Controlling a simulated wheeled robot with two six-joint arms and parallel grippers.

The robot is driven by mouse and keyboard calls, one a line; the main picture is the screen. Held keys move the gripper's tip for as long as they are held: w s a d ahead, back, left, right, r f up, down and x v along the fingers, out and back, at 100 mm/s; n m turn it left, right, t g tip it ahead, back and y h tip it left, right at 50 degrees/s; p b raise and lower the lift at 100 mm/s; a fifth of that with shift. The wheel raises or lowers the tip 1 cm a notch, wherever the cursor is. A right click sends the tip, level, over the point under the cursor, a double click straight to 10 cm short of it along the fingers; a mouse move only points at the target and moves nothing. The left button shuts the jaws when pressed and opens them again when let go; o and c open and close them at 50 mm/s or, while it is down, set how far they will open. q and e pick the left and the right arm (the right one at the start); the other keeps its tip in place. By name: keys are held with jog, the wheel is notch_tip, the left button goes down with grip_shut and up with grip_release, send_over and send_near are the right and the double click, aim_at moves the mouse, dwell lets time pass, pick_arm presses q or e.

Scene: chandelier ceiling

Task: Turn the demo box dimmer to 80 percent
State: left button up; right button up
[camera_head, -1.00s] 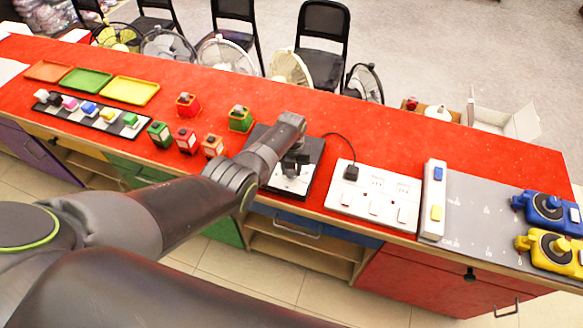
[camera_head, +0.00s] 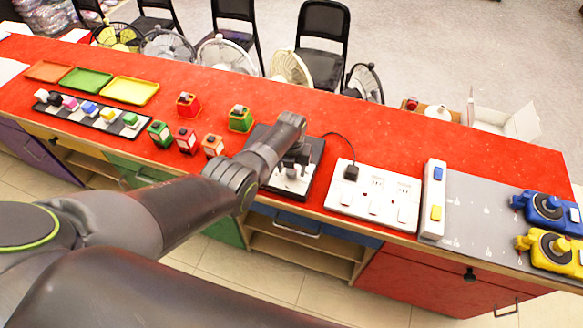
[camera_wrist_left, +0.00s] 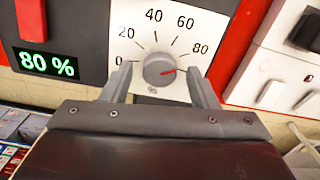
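The demo box (camera_head: 314,169) is a dark box with a pale front panel on the red counter. In the left wrist view, its grey round dimmer knob (camera_wrist_left: 159,70) sits on a white dial plate (camera_wrist_left: 186,18) marked from 0 to 80. The green digital display (camera_wrist_left: 48,64) reads 80 %. My left gripper (camera_wrist_left: 160,78) is open, with one finger on each side of the knob and visible gaps between. It also shows over the box in the head view (camera_head: 294,168). My right gripper is out of view.
A white power strip (camera_head: 373,190) with a plugged-in cord lies right of the box. A white two-button switch (camera_head: 433,199) and blue (camera_head: 547,208) and yellow (camera_head: 551,248) devices lie farther right. Small colored blocks (camera_head: 186,140) stand left of my gripper.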

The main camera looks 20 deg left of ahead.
aim_at(291, 171)
pick_arm(q)
jog(key=shift+r, duration=0.1)
jog(key=shift+r, duration=0.6)
notch_tip(291, 171, up, 16)
jog(key=b, duration=0.1)
jog(key=shift+b, duration=0.35)
dwell(0.3)
